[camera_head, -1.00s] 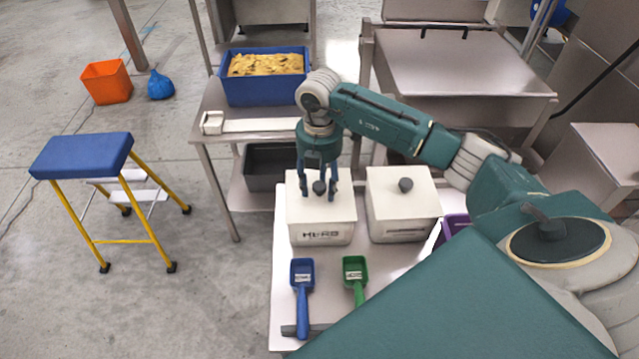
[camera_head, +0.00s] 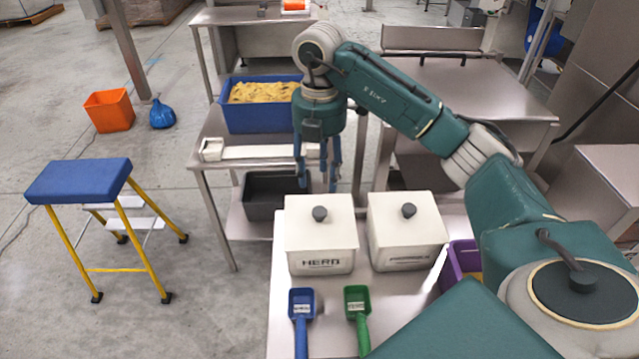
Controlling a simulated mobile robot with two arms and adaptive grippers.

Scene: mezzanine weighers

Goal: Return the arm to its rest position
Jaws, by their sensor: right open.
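My right arm reaches in from the right in the head view. Its gripper (camera_head: 318,180) points down with fingers apart, open and empty. It hangs just above and behind a white lidded box marked HERB (camera_head: 322,262), whose dark round knob (camera_head: 320,213) is clear of the fingers. A second white lidded box (camera_head: 405,255) with a dark knob stands beside it on the right. Both lids are on. My left gripper is not in the view.
A blue scoop (camera_head: 301,305) and a green scoop (camera_head: 357,303) lie on the front table (camera_head: 283,315). A purple bin (camera_head: 455,262) is at right. A blue crate (camera_head: 250,118) of yellowish food stands behind. A blue-topped step stool (camera_head: 78,180) stands on open floor at left.

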